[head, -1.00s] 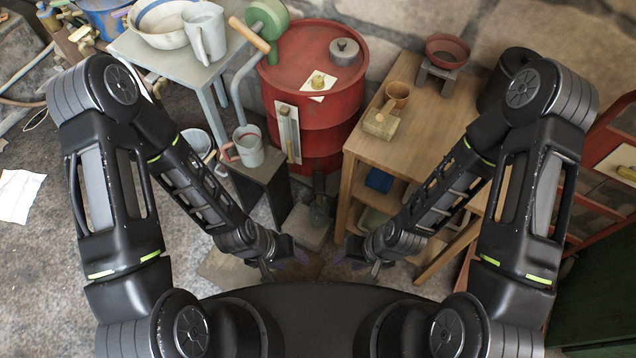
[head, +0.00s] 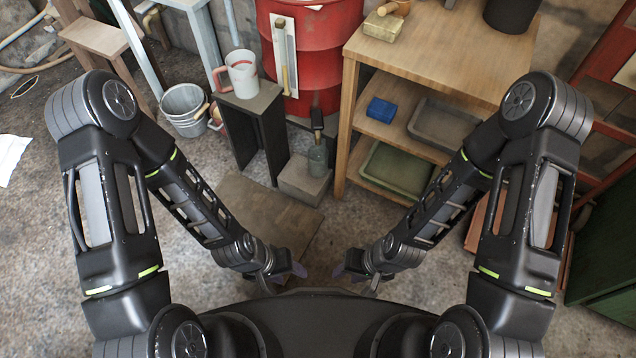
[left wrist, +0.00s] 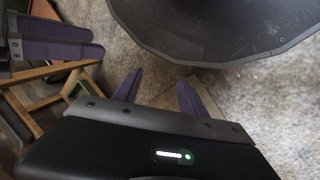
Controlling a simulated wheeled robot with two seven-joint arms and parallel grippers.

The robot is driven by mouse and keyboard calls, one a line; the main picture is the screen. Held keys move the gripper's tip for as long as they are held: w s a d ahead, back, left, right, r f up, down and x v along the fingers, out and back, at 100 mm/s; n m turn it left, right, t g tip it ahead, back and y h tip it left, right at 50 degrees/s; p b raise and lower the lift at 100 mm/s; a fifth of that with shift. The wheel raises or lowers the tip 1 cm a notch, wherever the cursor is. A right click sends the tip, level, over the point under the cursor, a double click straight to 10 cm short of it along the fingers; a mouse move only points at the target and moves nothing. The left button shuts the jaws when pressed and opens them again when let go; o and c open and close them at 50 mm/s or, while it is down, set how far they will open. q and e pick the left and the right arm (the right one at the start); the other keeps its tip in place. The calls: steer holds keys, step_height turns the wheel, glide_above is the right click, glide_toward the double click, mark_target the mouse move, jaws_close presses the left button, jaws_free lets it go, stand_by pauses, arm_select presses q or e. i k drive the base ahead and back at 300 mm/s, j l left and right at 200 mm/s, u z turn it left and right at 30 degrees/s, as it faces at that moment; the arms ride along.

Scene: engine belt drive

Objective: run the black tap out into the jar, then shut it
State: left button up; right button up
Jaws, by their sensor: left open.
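The black tap (head: 317,118) is low on the front of the red drum (head: 345,45). A small glass jar (head: 318,161) stands upright below it on a grey block (head: 300,180). Its contents and the tap handle's position are too small to tell. My left gripper (head: 287,272) is open and empty, low in the head view and well short of the jar. In the left wrist view its purple fingers (left wrist: 160,92) are apart over bare floor. My right gripper (head: 355,274) is to its right, also away from the jar; its jaw opening is unclear.
A dark stand (head: 262,130) with a white-and-red jug (head: 242,76) is left of the jar. A wooden shelf unit (head: 347,130) stands close on the right. A metal bucket (head: 184,106) is on the floor at left. A flat board (head: 262,215) lies in front of the block.

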mark_target(317, 119)
steer(key=k, duration=0.2)
steer(key=i+z, duration=0.3)
steer(key=z, duration=0.2)
steer(key=i+j+z, duration=0.2)
steer(key=z, duration=0.25)
steer(key=i, duration=0.05)
